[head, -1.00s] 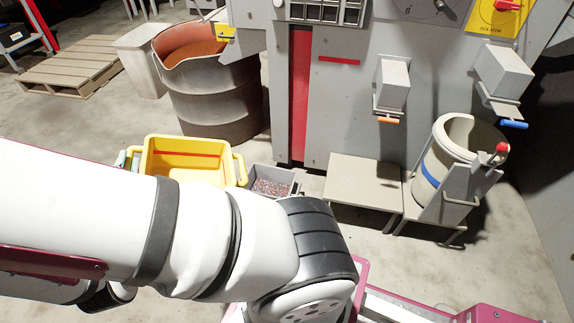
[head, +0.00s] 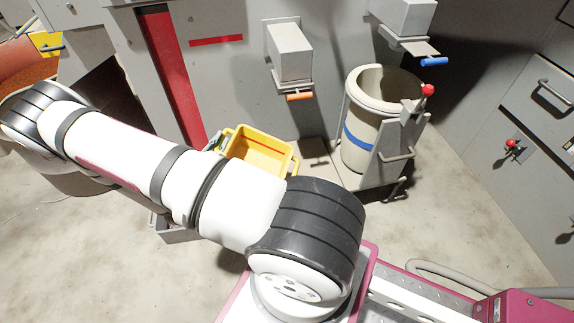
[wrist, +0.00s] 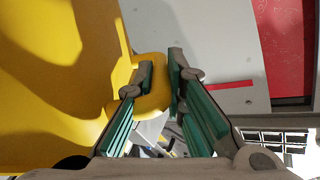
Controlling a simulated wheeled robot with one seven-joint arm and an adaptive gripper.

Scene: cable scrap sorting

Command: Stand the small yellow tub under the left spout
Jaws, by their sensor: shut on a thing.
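The small yellow tub (head: 262,147) is upright, with its open top showing, below and a little left of the left spout (head: 289,52), a grey box with an orange handle. My gripper (wrist: 160,78) is shut on the handle of the tub, whose yellow wall (wrist: 55,90) fills the left of the wrist view. In the head view my gripper shows only in part at the tub's left side. The low stand (head: 316,152) under the left spout is partly hidden by the tub and my arm. I cannot tell whether the tub touches it.
The right spout (head: 405,18) has a blue handle. Below it, a beige bucket (head: 368,150) with a blue band stands in a grey holder. A grey crate (head: 178,234) is mostly hidden behind my arm. Floor (head: 465,215) is clear at the right.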

